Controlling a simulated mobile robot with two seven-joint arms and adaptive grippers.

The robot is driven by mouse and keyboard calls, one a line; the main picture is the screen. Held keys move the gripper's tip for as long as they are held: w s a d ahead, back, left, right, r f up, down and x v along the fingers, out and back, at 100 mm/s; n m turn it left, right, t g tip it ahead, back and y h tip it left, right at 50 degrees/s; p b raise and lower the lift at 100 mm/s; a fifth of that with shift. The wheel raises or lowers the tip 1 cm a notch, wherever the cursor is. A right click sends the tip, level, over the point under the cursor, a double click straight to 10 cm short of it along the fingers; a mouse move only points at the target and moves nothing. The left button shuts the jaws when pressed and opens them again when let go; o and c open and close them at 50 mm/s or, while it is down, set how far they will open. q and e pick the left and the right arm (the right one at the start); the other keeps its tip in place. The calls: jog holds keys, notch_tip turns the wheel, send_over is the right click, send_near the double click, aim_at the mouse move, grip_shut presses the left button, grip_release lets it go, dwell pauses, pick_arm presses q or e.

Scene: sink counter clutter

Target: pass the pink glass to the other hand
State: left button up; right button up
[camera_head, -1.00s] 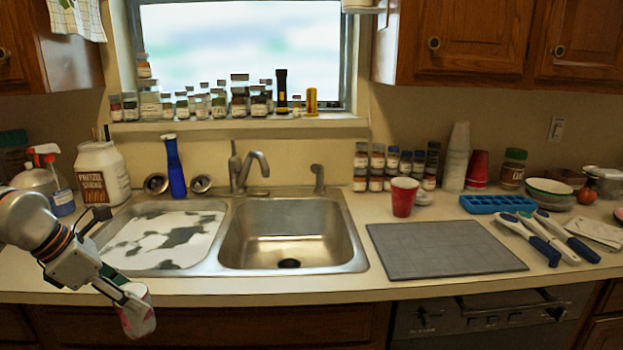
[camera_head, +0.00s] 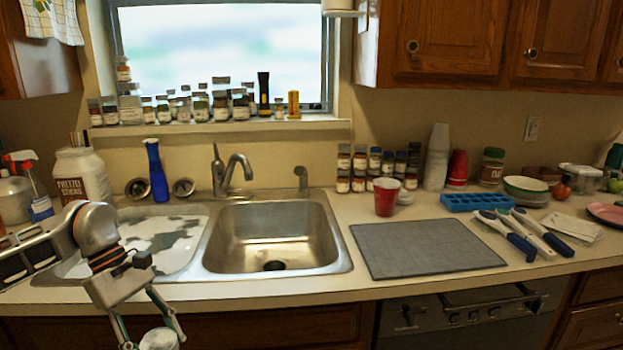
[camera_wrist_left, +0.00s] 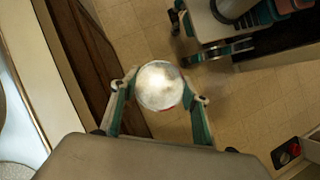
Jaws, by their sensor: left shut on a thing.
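The pink glass (camera_head: 160,339) is at the bottom edge of the head view, in front of the counter and partly cut off. My left gripper (camera_head: 154,326) is shut around its sides. In the left wrist view the glass (camera_wrist_left: 159,86) shows as a pale, shiny round end with a little reddish edge, between the two teal fingers of my left gripper (camera_wrist_left: 158,92). My right gripper (camera_wrist_left: 181,40) is at the top right of that view, beside the glass and apart from it. Its fingers look spread and empty. The head view does not show it.
A double sink (camera_head: 272,205) is set in the counter, with a grey mat (camera_head: 425,247) to its right. The space before the counter's front edge looks free.

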pick_arm(q)
jog(key=m, duration=0.1)
jog(key=s+d+m+g+y, duration=0.1)
jog(key=m, duration=0.1)
jog(key=d+m, duration=0.1)
jog(key=shift+s+f+g, duration=0.15)
jog(key=shift+s+g, duration=0.15)
jog(key=shift+g, duration=0.1)
jog(key=shift+s+d+f+m+g+y+p, duration=0.25)
jog(key=shift+s+m+y, duration=0.4)
jog(key=shift+m, duration=0.8)
jog(key=shift+s+d+r+m+g+y, duration=0.2)
jog(key=shift+s+d+m+y, duration=0.2)
jog(key=shift+m+y, duration=0.7)
jog(key=shift+s+d+f+m+g+y+p, duration=0.2)
jog(key=shift+s+d+m+y, duration=0.25)
jog(key=shift+m, duration=1.3)
jog(key=shift+r, duration=0.1)
